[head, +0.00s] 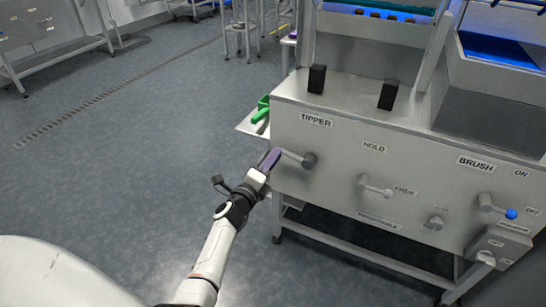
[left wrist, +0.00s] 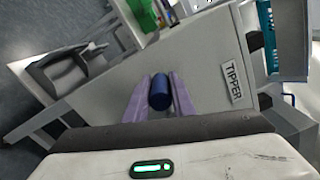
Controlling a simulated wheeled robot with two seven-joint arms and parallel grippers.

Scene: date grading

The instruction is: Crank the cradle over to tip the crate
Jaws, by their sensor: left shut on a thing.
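The tipper crank (head: 300,158) sticks out from the machine's front panel under the TIPPER label (head: 316,119), its arm reaching left from a round hub. My left gripper (head: 270,158), with purple fingers, is shut on the outer end of this crank. In the left wrist view, the dark blue crank handle (left wrist: 160,92) sits between the two purple fingers, beside the TIPPER label (left wrist: 233,83). The cradle and crate are not clearly seen. My right gripper does not show in either view.
To the right on the panel are the HOLD lever (head: 375,187) and the BRUSH lever (head: 495,205) with a blue knob. Two black blocks (head: 388,94) stand on the machine top. A green item (head: 262,108) lies on a side shelf.

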